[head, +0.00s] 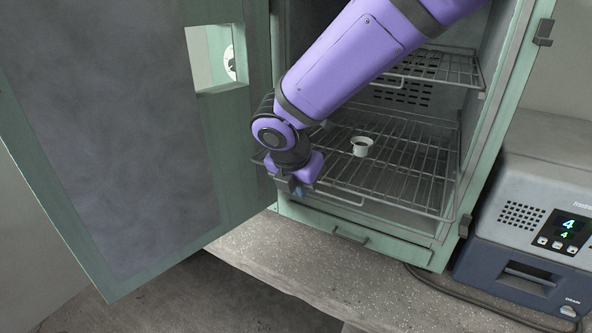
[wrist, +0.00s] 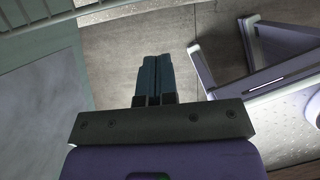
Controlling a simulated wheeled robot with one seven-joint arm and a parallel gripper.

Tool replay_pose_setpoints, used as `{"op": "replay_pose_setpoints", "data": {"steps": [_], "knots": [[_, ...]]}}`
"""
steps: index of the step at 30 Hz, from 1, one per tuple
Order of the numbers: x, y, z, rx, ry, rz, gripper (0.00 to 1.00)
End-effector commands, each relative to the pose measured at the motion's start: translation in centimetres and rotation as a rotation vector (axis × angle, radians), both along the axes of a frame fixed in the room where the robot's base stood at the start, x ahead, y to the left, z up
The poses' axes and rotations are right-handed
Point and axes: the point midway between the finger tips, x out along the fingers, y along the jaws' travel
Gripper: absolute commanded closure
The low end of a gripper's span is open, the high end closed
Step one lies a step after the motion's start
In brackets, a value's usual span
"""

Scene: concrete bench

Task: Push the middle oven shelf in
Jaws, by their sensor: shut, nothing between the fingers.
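The oven (head: 517,90) stands open. A wire shelf (head: 425,190) carries a small white cup (head: 362,147) with dark contents. Its front rail runs near the cabinet's mouth, and my arm hides its left part. Another wire shelf (head: 440,66) sits higher, partly behind my arm. I cannot tell for certain which is the middle one. My gripper (head: 297,191) is low at the front left of the cup's shelf; contact is unclear. In the wrist view its blue fingers (wrist: 153,78) are together and empty, with wire bars (wrist: 45,18) at the top left.
The oven door (head: 130,150) is swung wide open on the left, close to my gripper. A grey and blue device (head: 530,215) with a lit display stands right of the oven. The speckled bench (head: 290,255) is clear in front.

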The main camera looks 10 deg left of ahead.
Motion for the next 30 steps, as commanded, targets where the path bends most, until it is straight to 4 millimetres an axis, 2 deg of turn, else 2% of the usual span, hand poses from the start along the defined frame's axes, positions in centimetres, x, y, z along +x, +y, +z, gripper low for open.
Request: {"op": "replay_pose_setpoints", "data": {"steps": [1, 3, 9, 26, 30], "knots": [[0.3, -0.1, -0.9, -0.003, 0.002, 0.000, 1.00], [1.5, -0.6, -0.6, 0.000, -0.001, -0.004, 1.00], [3.4, -1.3, -0.6, 0.001, 0.000, -0.003, 1.00], [4.2, -1.5, -0.6, 0.001, 0.000, -0.002, 1.00], [5.1, -1.9, -0.6, 0.001, -0.001, -0.004, 1.00]]}}
